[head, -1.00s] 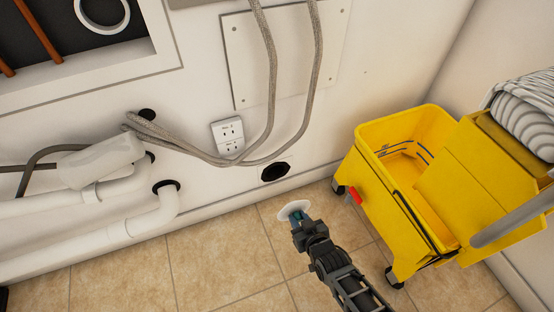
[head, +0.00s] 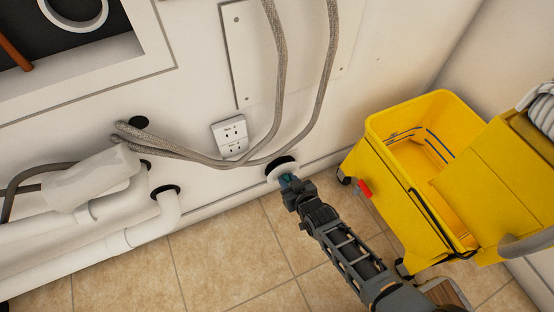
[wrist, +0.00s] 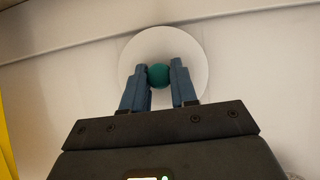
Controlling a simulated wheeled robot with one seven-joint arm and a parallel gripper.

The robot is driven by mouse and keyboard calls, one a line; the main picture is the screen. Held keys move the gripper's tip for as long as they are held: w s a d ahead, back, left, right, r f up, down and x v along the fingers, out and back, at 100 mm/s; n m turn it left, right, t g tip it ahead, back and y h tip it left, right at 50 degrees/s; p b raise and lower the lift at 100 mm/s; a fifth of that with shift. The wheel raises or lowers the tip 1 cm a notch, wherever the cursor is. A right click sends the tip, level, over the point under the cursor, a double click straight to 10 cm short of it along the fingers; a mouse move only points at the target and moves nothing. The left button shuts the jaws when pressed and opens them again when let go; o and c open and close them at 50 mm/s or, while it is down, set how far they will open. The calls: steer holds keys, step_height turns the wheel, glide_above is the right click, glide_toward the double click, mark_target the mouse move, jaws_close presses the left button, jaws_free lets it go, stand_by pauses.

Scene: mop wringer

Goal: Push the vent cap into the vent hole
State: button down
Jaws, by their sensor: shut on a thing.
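The vent cap (head: 274,173) is a white disc with a teal knob, seen face-on in the wrist view (wrist: 196,59). My gripper (head: 286,181) is shut on the knob, with one blue finger on each side of it in the wrist view (wrist: 158,77). The cap is at the wall in front of the vent hole (head: 281,160). A dark upper part of the hole shows above the cap; the rest is hidden behind it. I cannot tell whether the cap touches the wall or hole rim.
A yellow mop bucket (head: 378,133) stands on the tiles right of my arm. Grey hoses (head: 279,75) hang just above the hole. A white outlet (head: 230,136) is up and left, and white pipes (head: 110,233) run along the left.

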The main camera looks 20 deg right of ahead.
mark_target(285, 175)
steer(key=shift+w, duration=1.4)
stand_by(1.0)
steer(key=c, duration=0.8)
jaws_free()
steer(key=p+v, duration=0.4)
steer(key=v, duration=0.2)
steer(key=shift+s+r, duration=0.2)
steer(key=shift+r, duration=0.1)
steer(key=shift+s+r, duration=0.2)
steer(key=shift+s, duration=0.45)
